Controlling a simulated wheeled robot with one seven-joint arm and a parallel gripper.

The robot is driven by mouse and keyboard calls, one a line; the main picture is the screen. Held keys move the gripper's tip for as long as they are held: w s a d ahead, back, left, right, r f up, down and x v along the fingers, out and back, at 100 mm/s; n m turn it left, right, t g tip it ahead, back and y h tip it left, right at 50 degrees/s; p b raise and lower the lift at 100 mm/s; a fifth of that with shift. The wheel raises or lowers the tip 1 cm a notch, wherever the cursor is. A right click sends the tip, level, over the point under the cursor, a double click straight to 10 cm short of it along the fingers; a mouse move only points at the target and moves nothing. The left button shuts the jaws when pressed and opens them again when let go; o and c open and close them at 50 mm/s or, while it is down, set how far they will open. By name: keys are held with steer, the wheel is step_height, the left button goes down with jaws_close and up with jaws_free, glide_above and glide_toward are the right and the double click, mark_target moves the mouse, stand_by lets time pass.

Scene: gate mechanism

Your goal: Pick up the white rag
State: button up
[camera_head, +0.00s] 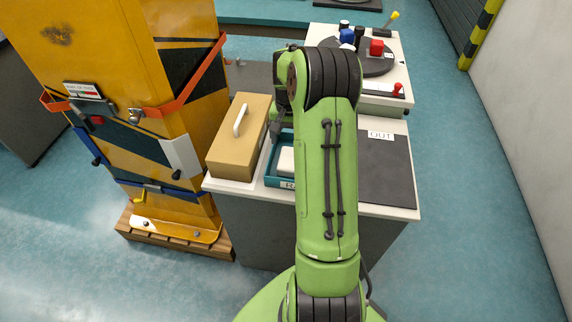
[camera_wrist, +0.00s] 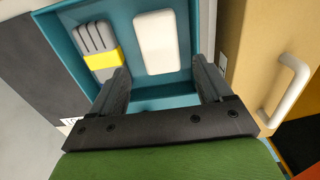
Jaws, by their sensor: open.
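The white rag (camera_wrist: 157,42) is a flat, rounded white block in the teal tray (camera_wrist: 206,20). In the wrist view it lies in the right part of the tray, beyond my fingertips. In the head view a piece of it (camera_head: 286,160) shows at the tray's left, and my arm hides the rest. My gripper (camera_wrist: 160,80) is open and empty, with its two fingers over the near part of the tray. The rag lies ahead of the gap between them and looks apart from both.
A grey block with a yellow band (camera_wrist: 102,58) lies left of the rag in the tray. A tan box with a white handle (camera_head: 239,135) stands close to the tray. A dark mat (camera_head: 386,172) marked OUT lies right of my arm.

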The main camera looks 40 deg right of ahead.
mark_target(289, 158)
step_height(289, 158, down, 10)
steer(key=shift+d+r+b, duration=0.1)
steer(key=shift+r+b, duration=0.15)
steer(key=shift+b, duration=0.7)
steer(key=shift+r, duration=0.1)
steer(key=c, duration=0.7)
steer(key=shift+r, duration=0.1)
step_height(289, 158, up, 10)
steer(key=shift+f+p, duration=0.1)
steer(key=shift+p, duration=1.1)
